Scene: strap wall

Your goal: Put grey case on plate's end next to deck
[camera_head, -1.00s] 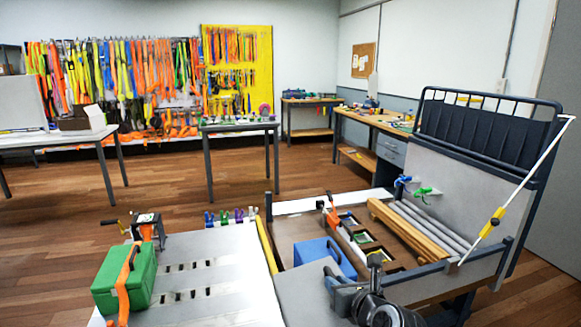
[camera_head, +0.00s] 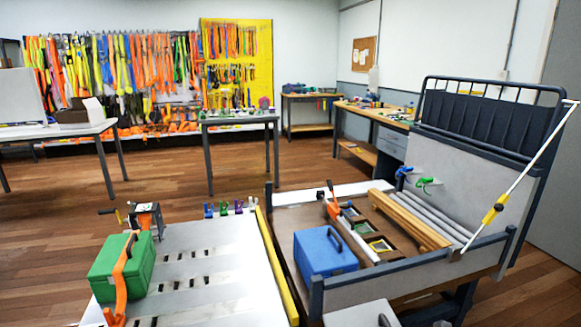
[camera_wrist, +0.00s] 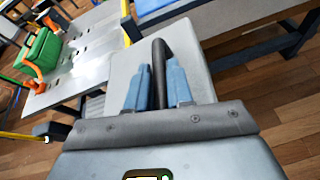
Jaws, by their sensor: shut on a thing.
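The grey case (camera_head: 360,313) shows only partly at the bottom edge of the head view, in front of the deck. In the wrist view the grey case (camera_wrist: 198,62) is below my gripper (camera_wrist: 160,72), whose blue fingers are shut on its black handle (camera_wrist: 163,55). My gripper is mostly out of the head view. The slotted pale metal plate (camera_head: 215,262) lies at the left, with a yellow strip along its right edge. The brown deck (camera_head: 290,222) is right of it. The plate also shows at upper left in the wrist view (camera_wrist: 95,42).
A green case (camera_head: 120,268) with an orange strap stands on the plate's left part. A blue case (camera_head: 325,252), wooden bars (camera_head: 405,222) and grey tubes stand on the deck. Small coloured clamps (camera_head: 230,208) line the plate's far edge. The plate's right part is clear.

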